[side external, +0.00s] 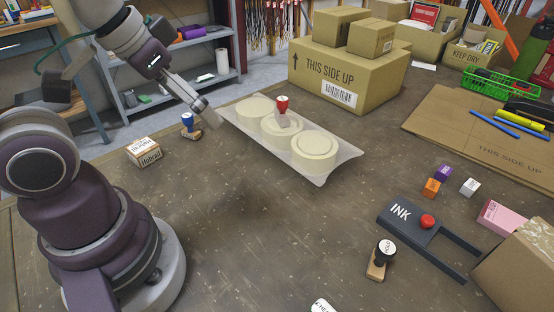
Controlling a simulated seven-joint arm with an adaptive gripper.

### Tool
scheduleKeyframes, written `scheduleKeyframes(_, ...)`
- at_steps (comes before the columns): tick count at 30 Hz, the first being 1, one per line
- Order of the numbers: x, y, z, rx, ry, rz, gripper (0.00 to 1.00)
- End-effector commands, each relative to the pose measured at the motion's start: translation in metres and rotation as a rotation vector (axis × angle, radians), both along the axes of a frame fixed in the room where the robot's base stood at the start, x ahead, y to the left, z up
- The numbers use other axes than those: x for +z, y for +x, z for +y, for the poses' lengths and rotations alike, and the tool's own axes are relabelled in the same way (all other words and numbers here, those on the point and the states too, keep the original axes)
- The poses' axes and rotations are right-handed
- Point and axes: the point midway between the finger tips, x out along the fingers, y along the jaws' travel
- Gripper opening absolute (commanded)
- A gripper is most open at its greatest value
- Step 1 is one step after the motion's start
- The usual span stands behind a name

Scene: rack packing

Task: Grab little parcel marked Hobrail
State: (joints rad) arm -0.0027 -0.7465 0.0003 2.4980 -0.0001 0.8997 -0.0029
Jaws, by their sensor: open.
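The little parcel marked Hobrail (144,151) is a small tan box with black lettering on its top and side. It sits on the brown table at the left, near my arm's base. My gripper (212,119) is open and hangs above the table, up and to the right of the parcel and apart from it. Nothing shows between its fingers, though they are small here and seen from the side. A blue-handled stamp (188,122) stands between the parcel and my gripper.
A clear tray (338,157) with round cream pieces and a red-handled stamp (282,104) lies right of my gripper. A large carton (345,75) stands behind.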

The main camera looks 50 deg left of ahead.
Motion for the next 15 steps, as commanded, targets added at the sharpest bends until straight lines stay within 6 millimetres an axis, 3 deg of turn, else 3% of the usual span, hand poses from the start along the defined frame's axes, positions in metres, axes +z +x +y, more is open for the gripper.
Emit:
scheduleKeyframes(2, -0.001, 0.005, 0.009, 0.083, -0.019, 0.022, 0.94)
scheduleKeyframes(4, -0.004, 0.015, 0.031, 0.266, -0.063, 0.064, 0.94)
scheduleKeyframes(8, -0.024, 0.028, 0.104, 0.785, -0.172, 0.150, 0.94)
scheduleKeyframes(12, -0.060, 0.009, 0.184, 1.300, -0.253, 0.211, 0.94)
scheduleKeyframes(15, -0.083, -0.014, 0.220, 1.555, -0.282, 0.234, 0.94)
